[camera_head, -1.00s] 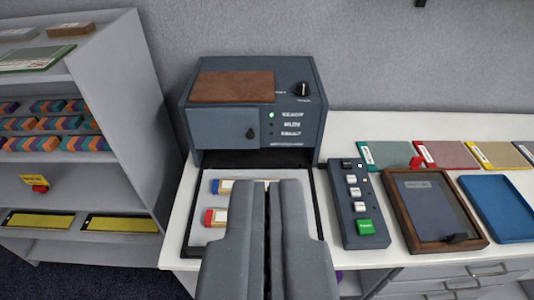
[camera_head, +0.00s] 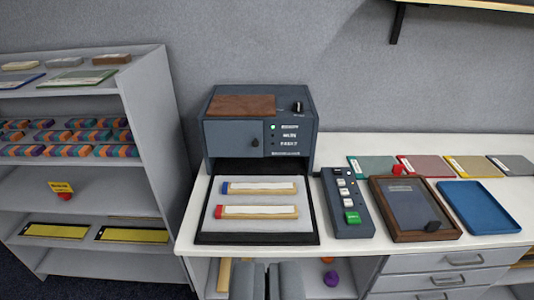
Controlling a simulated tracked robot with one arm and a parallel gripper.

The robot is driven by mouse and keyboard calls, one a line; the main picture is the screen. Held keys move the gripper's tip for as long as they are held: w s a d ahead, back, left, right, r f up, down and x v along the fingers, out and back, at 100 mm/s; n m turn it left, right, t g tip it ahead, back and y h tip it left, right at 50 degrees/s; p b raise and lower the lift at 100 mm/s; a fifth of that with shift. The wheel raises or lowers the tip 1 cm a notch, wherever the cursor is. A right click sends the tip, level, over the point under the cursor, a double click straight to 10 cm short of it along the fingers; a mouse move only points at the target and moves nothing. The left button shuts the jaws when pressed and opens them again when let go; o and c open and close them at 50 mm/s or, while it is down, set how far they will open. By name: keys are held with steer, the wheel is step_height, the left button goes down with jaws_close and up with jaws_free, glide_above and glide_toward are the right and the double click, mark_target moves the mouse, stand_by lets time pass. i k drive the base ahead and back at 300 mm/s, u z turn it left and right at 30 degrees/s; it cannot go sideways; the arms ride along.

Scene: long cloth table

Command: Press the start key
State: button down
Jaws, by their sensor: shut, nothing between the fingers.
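The green key (camera_head: 352,217), likely the start key, is at the near end of a dark key panel (camera_head: 357,230) on the white table. Several pale keys (camera_head: 342,182) line up behind it. Its lettering is too small to read. My gripper (camera_head: 267,268) shows only as two grey fingertips at the bottom edge. It is shut and empty, in front of the table edge, left of and nearer than the green key, not touching it.
A wooden frame (camera_head: 445,235) and a blue tray (camera_head: 478,207) lie right of the panel. A shelf unit (camera_head: 150,120) stands at left.

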mark_target(353, 218)
steer(key=z, duration=0.35)
steer(key=i, duration=0.95)
steer(key=u, duration=0.3)
